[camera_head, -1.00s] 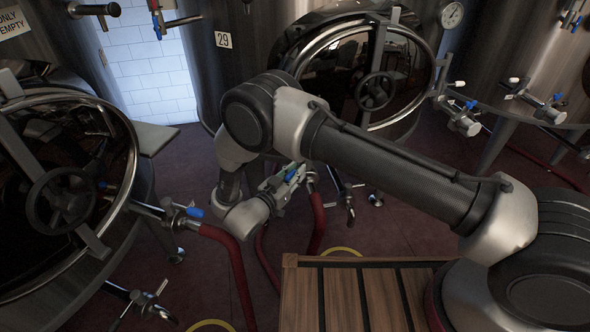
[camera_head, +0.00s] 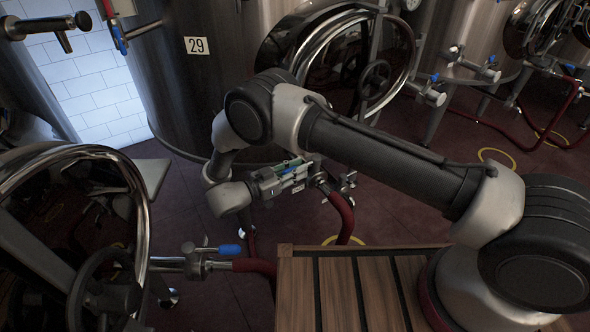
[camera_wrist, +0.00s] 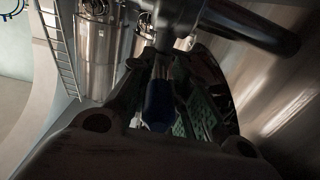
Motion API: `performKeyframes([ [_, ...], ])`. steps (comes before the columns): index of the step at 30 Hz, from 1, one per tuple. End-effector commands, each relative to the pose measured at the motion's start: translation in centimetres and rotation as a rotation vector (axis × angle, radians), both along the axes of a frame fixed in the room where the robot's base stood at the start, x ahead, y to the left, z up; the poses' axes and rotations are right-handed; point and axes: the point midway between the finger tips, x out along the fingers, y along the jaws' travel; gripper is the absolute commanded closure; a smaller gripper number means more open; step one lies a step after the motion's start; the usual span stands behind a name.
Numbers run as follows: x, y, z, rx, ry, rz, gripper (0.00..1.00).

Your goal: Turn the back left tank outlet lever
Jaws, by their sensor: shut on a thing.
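The tank marked 29 (camera_head: 170,80) stands at the back left, with its outlet valve (camera_head: 322,180) low at the front and a red hose (camera_head: 341,215) hanging from it. My gripper (camera_head: 300,172) is at this outlet, pointing right. In the wrist view the blue-sleeved lever (camera_wrist: 159,104) lies between the green-padded fingers of my gripper (camera_wrist: 170,85), which is shut on it. In the head view the lever is mostly hidden by the fingers, so its exact angle is hard to tell.
A nearer tank (camera_head: 70,165) at the left has its own blue lever (camera_head: 229,249) and hose. A wooden slatted platform (camera_head: 345,290) is below my arm. More tanks (camera_head: 465,50) and red hoses stand at the right. Dark red floor (camera_head: 395,190) is open between.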

Motion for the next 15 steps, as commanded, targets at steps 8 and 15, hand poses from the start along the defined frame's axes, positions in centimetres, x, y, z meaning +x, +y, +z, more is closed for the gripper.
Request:
performKeyframes([
  [8, 0.1, 0.03, 0.09, 0.003, -0.003, -0.024, 1.0],
  [15, 0.16, 0.03, 0.11, 0.004, -0.004, -0.024, 1.0],
])
